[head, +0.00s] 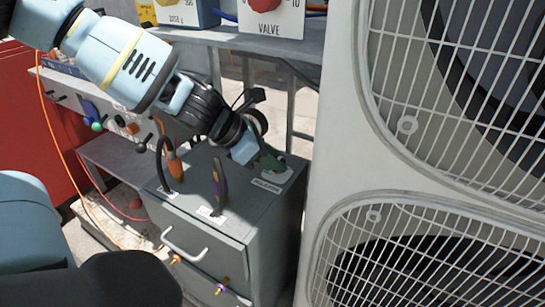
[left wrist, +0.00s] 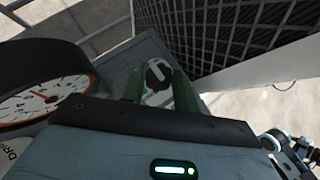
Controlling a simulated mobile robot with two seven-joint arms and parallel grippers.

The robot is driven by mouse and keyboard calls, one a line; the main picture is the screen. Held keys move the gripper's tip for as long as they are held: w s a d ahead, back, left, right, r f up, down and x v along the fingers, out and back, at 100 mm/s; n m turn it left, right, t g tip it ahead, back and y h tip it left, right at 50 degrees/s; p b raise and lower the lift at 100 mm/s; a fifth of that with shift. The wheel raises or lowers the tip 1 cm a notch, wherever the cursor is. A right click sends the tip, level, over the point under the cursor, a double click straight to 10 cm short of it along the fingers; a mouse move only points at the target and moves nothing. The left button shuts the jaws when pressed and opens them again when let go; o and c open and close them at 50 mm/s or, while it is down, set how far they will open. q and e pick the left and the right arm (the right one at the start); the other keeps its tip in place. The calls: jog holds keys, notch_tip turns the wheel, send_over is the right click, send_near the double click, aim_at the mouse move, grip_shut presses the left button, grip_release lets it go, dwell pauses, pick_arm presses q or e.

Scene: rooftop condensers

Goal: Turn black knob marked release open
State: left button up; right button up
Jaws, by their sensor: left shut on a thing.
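My left gripper (head: 270,162) reaches down to the back right corner of the top of a grey cabinet (head: 240,187). Its green fingers stand on either side of a black knob on a round white plate (left wrist: 157,75) in the left wrist view, and they are shut on the knob. In the head view the fingers mostly hide the knob. A small label (head: 266,186) lies in front of it, too small to read surely. My right gripper is not in view.
Two upright handles, one orange and dark (head: 173,163) and one dark (head: 219,184), stand on the cabinet left of the gripper. A gauge (left wrist: 45,98) is close by in the left wrist view. A large condenser (head: 335,150) with fan grilles stands close on the right.

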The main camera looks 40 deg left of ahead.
pick_arm(q)
jog(key=shift+n, duration=0.3)
jog(key=shift+d+y, duration=0.1)
jog(key=shift+y, duration=0.2)
jog(key=shift+f+n+t+y+b, duration=0.1)
jog(key=shift+n+t+y+b, duration=0.2)
jog(key=shift+n+y+b, duration=0.35)
jog(key=n, duration=0.1)
jog(key=n+y, duration=0.2)
jog(key=n, duration=0.1)
jog(key=shift+s+d+t, duration=0.1)
jog(key=shift+d+t, duration=0.15)
jog(key=shift+t, duration=0.05)
jog(key=shift+d+n+y+b, duration=0.1)
jog(key=shift+n+y+b, duration=0.2)
jog(key=shift+n+y, duration=0.95)
jog(key=n+g+y, duration=0.1)
jog(key=n+y, duration=0.1)
jog(key=n, duration=0.1)
jog(key=shift+d+n+y, duration=0.15)
jog(key=shift+n+y, duration=0.25)
jog(key=shift+n+g+y, duration=0.5)
jog(key=shift+n, duration=0.2)
